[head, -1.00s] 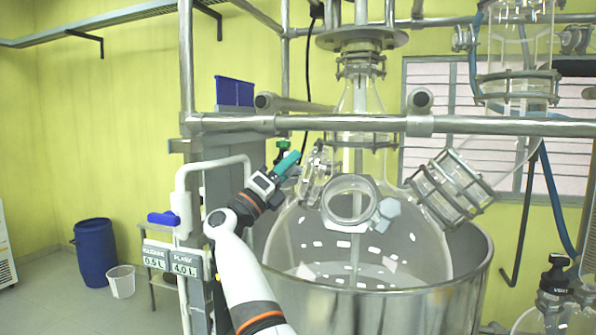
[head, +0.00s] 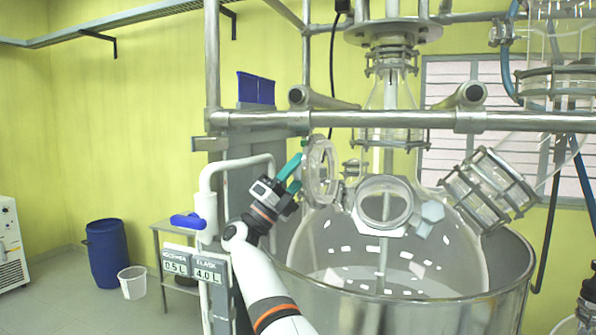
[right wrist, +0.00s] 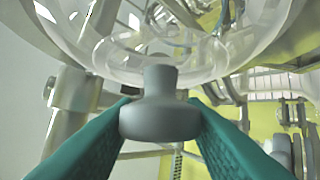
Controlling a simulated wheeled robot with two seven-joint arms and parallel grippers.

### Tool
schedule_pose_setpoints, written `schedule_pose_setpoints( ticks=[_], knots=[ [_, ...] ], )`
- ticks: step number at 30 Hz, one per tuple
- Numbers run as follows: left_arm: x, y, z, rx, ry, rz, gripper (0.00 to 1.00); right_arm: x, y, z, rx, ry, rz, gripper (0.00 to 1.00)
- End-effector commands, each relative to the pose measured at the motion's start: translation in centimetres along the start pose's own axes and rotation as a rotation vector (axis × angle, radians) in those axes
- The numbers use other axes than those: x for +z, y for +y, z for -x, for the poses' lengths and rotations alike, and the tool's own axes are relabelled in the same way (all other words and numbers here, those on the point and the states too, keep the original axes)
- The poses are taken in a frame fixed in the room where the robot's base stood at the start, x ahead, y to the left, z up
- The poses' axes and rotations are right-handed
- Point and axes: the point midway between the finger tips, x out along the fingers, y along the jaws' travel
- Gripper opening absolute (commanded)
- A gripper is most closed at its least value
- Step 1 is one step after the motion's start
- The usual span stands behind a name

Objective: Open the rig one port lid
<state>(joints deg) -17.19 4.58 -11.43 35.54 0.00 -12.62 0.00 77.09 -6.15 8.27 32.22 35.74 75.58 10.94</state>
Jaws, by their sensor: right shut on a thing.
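The port lid (head: 320,170) is a clear glass disc standing near upright at the left shoulder of the big glass flask (head: 450,245). It stands apart to the left of a clamped port neck (head: 352,170); whether a hinge joins them I cannot tell. My right gripper (head: 292,172) comes up from below, its teal fingers on the lid's left side. In the right wrist view, the fingers (right wrist: 160,122) close on the lid's grey knob (right wrist: 160,105), with the clear glass lid (right wrist: 150,55) behind it. My left gripper is not in view.
A horizontal steel rail (head: 390,120) runs above the lid. A steel vessel (head: 400,312) surrounds the flask. The floor at left has a blue drum (head: 106,255) and white bucket (head: 132,282).

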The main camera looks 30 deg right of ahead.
Motion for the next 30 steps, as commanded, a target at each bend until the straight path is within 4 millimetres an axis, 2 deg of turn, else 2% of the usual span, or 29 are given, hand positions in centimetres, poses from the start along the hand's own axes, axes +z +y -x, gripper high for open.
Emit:
schedule_pose_setpoints(
  ticks=[10, 11, 14, 15, 24, 26, 30],
  knots=[
    [-0.1, 0.0, 0.0, 0.0, 0.002, 0.0, 0.63, -0.1, 0.0, 0.0, 0.0, 0.004, 0.001, 0.0],
    [-0.1, 0.0, 0.0, 0.0, 0.002, -0.001, 0.63, -0.1, 0.0, 0.1, 0.0, 0.004, 0.001, 0.39],
    [-0.1, 0.0, 0.0, 0.0, 0.002, -0.001, 0.63, -0.1, 0.0, 0.0, 0.0, 0.003, 0.001, 0.56],
    [-0.1, 0.0, 0.0, 0.0, 0.002, -0.001, 0.63, 0.0, -0.1, 0.0, 0.0, 0.002, 0.001, 0.58],
    [-0.1, 0.0, -0.2, 0.0, 0.002, -0.001, 0.63, 0.0, -0.1, 0.3, 0.0, 0.001, 0.002, 0.58],
    [-0.2, 0.0, -0.6, 0.0, 0.002, -0.001, 0.63, 0.0, -0.2, 0.9, -0.001, 0.001, 0.001, 0.58],
    [-0.3, -0.1, -2.1, 0.0, 0.002, -0.001, 0.63, 0.1, -0.4, 3.4, -0.002, 0.003, 0.001, 0.58]
  ],
)
